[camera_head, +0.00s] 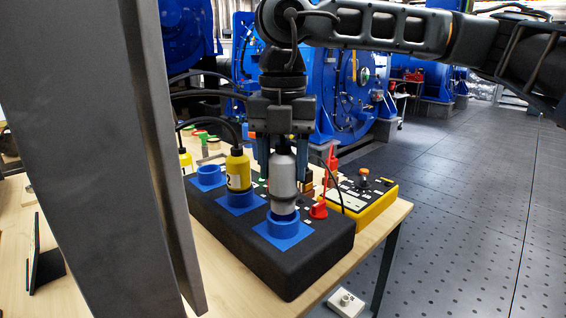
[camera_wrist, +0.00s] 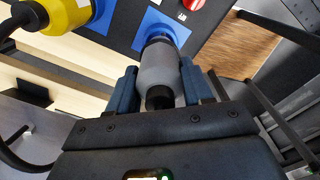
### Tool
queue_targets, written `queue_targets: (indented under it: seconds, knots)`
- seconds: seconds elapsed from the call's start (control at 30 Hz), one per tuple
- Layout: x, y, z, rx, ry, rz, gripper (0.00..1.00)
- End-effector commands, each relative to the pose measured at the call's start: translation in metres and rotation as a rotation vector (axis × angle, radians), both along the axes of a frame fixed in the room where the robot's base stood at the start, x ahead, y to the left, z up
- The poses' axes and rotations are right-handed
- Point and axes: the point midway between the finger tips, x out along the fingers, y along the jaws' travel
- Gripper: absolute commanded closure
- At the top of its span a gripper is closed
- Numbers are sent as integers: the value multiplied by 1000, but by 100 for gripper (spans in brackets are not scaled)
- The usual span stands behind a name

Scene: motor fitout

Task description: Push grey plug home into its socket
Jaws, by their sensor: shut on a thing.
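The grey plug (camera_head: 284,180) is upright between the fingers of my gripper (camera_head: 282,172), which is shut on it. Its lower end is at the blue socket (camera_head: 283,229) at the near right of the black box (camera_head: 318,250). I cannot tell how deep the plug sits in the socket. In the wrist view my gripper (camera_wrist: 165,92) holds the grey plug (camera_wrist: 159,72) from both sides, and its far end meets the blue socket (camera_wrist: 163,27).
A yellow plug (camera_head: 238,169) stands in the middle blue socket beside it. Another blue socket (camera_head: 209,176) looks empty. A red switch (camera_head: 319,209) lies close right of the plug. A yellow control box (camera_head: 366,213) stands behind right on the wooden table (camera_head: 235,281).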

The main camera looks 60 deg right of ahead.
Motion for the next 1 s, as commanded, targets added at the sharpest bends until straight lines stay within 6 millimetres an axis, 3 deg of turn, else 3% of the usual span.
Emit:
queue_targets:
  seconds: [1.0]
  knots:
    - [0,0,-19,0,0,0,85]
